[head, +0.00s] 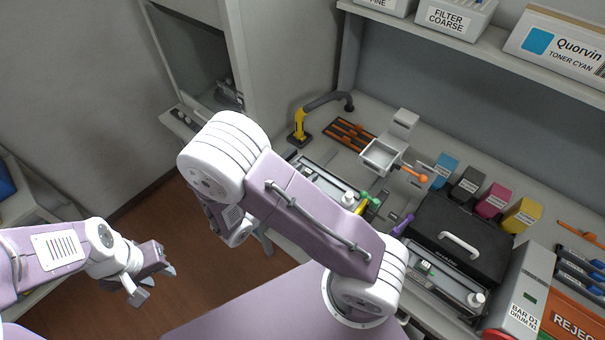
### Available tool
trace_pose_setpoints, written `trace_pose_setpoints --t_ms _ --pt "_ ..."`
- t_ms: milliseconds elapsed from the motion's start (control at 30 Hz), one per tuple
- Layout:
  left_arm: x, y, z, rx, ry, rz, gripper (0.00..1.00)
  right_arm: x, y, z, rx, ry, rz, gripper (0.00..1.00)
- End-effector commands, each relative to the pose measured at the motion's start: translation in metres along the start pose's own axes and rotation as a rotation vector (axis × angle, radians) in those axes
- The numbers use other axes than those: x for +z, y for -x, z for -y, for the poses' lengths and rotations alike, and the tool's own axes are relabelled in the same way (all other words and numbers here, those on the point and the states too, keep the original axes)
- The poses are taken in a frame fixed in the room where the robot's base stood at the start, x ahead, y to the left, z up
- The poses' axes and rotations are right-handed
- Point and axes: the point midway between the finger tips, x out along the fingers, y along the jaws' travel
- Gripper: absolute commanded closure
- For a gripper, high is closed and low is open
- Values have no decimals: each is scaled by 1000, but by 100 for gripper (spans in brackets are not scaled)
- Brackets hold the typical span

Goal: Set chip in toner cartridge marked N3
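My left gripper (153,283) hangs at lower left over the floor, well away from the bench; its fingers are apart with nothing between them. My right arm crosses the middle of the view, and its gripper is hidden behind its own links. A long grey toner cartridge (330,181) with a green end lies on the bench, partly covered by my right arm. A second long grey unit (447,284) with a green part lies in front of a black case. I cannot read an N3 mark on either. No chip can be made out.
Cyan, black, magenta and yellow blocks (523,215) stand behind the black case (458,236). A small grey tray (380,157), an orange rack (350,134) and a yellow-black hose tool (300,125) are at the back. An orange REJECT bin (570,322) is lower right. A shelf overhangs.

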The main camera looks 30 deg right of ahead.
Motion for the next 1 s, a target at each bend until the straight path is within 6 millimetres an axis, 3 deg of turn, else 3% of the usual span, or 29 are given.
trace_pose_setpoints --t_ms 333,733,1000 --pt "0 2 0 0 0 0 64 3 8 -1 3 -1 0 61" --pt "1 -7 0 0 0 0 64 2 100 -1 6 -1 -3 61" --pt "1 -8 0 0 0 0 64 3 122 0 0 0 0 61"
